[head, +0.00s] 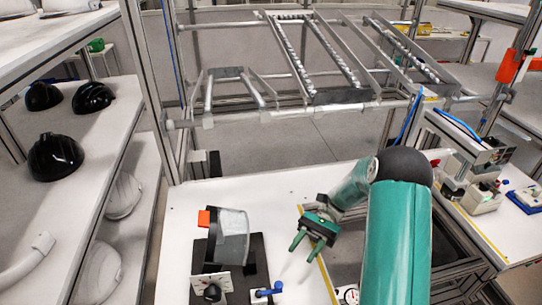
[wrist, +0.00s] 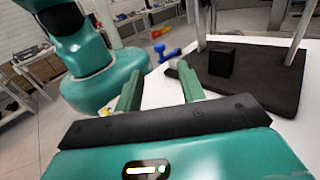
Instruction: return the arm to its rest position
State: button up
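My gripper (head: 306,244) is over the white worktable (head: 180,230), right of a dark fixture. Its two green fingers are apart with nothing between them. The gripper also shows in the wrist view (wrist: 158,88), with the fingers spread and empty. My teal arm is bent, with its elbow at the right in the head view. In the wrist view the dark base (wrist: 270,88) lies ahead on the right. A blue handle (head: 268,291) is at its front right.
Black helmet shells (head: 55,157) and white shells (head: 123,196) sit on the left shelves. A sloped metal rack (head: 310,60) stands behind the table. Devices (head: 470,175) and a dial gauge (head: 350,295) are to the right. Bare tabletop lies left of the fixture.

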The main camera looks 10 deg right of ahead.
jog(key=s+a+r+n+t+h, duration=0.1)
jog(key=s+r+n+t+h, duration=0.3)
jog(key=r+t, duration=0.5)
jog(key=s+a+r+n+t+h, duration=0.1)
jog(key=s+r+n+t+h, duration=0.4)
jog(key=s+r+t+h, duration=0.3)
notch_tip(320, 180, up, 3)
jog(key=shift+s+r+t+h, duration=0.15)
jog(key=shift+s+t+h, duration=0.2)
jog(key=shift+t+h, duration=0.2)
